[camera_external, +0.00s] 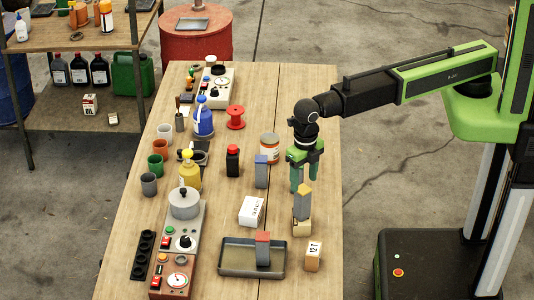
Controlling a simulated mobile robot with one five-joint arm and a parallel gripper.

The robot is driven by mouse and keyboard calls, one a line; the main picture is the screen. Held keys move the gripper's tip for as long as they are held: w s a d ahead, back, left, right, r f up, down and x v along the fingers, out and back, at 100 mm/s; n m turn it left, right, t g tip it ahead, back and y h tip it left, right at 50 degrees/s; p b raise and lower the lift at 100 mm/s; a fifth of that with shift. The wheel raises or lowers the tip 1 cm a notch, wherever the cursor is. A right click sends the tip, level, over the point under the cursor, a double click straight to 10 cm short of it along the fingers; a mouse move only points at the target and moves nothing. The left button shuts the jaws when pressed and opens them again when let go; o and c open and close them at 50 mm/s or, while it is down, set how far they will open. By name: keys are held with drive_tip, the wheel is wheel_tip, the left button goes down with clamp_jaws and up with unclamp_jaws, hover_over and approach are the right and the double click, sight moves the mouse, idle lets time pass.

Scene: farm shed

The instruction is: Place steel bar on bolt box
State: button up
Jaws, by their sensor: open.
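My gripper (303,187) points down with its green fingers apart and nothing between them. Just below it, a grey bar with a tan-yellow top (302,205) stands upright on a small tan box (301,229). The fingertips look just above or behind its top; a gap is hard to judge. A grey bar with a blue top (261,174) stands on the table to the left. A grey bar with a red top (263,250) stands in a dark tray. A tan box with dark print (313,257) and a white box (251,211) stand nearby. I cannot read which is the bolt box.
The metal tray (225,269) lies at the front of the wooden table (215,290). A red-and-black bottle (233,161), an orange-labelled jar (269,147) and a red spool (235,117) stand further back. Cups, bottles and control boxes fill the left side. The table's right edge is clear.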

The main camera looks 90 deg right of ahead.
drive_tip(key=shift+r, duration=0.15)
drive_tip(key=s+d+m, duration=0.3)
drive_tip(key=d+m, duration=1)
drive_tip(key=d, duration=0.5)
drive_tip(key=s+d+m, duration=0.3)
drive_tip(key=d+m, duration=1.1)
drive_tip(key=d, duration=0.5)
wheel_tip(320, 180, down, 8)
drive_tip(key=b, duration=0.8)
